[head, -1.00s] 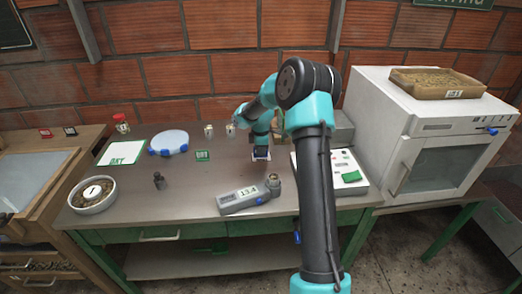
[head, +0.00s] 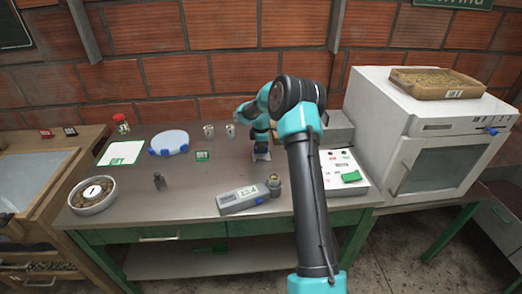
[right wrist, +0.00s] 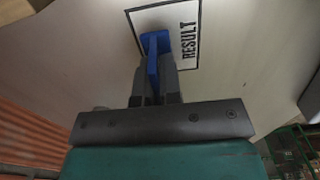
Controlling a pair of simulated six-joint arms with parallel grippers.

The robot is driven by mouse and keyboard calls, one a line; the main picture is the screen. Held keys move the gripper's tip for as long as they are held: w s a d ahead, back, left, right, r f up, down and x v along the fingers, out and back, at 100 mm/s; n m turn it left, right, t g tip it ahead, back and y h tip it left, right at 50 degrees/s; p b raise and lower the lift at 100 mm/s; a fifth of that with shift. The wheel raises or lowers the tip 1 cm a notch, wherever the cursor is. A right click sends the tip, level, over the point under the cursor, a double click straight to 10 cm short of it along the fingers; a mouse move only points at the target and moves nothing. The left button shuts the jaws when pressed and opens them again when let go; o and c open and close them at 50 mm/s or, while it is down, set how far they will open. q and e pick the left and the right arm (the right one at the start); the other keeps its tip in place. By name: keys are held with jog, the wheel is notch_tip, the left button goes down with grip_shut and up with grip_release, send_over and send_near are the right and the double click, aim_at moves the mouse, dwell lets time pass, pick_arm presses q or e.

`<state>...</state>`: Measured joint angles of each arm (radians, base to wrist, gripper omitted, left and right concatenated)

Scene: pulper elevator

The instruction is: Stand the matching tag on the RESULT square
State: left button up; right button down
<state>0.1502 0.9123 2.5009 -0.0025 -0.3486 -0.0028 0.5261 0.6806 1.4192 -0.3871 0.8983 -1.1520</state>
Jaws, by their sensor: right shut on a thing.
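My right gripper (right wrist: 155,85) is shut on a blue tag (right wrist: 153,48) in the right wrist view. The tag is at the white, black-bordered RESULT square (right wrist: 184,50), over its lower left part; I cannot tell whether its base rests fully on the surface. In the head view my right gripper (head: 261,151) is low over the back middle of the bench, and its fingers largely hide the tag and square. A green DRY tag (head: 202,155) stands to its left. A grey meter (head: 243,200) lies in front; its reading is too small to tell. My left gripper is not in view.
A white DRY card (head: 120,153), a clear blue-clipped dish (head: 169,142) and a bowl of beans (head: 92,194) are on the left. A button panel (head: 342,172) and white oven (head: 425,130) stand right. Red (head: 46,133) and black (head: 70,131) tags stand on the left bench.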

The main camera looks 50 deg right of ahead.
jog(key=shift+f, duration=0.8)
jog(key=shift+f, duration=0.1)
jog(key=c, duration=1.3)
grip_release()
notch_tip(320, 180, up, 12)
jog(key=shift+r, duration=0.1)
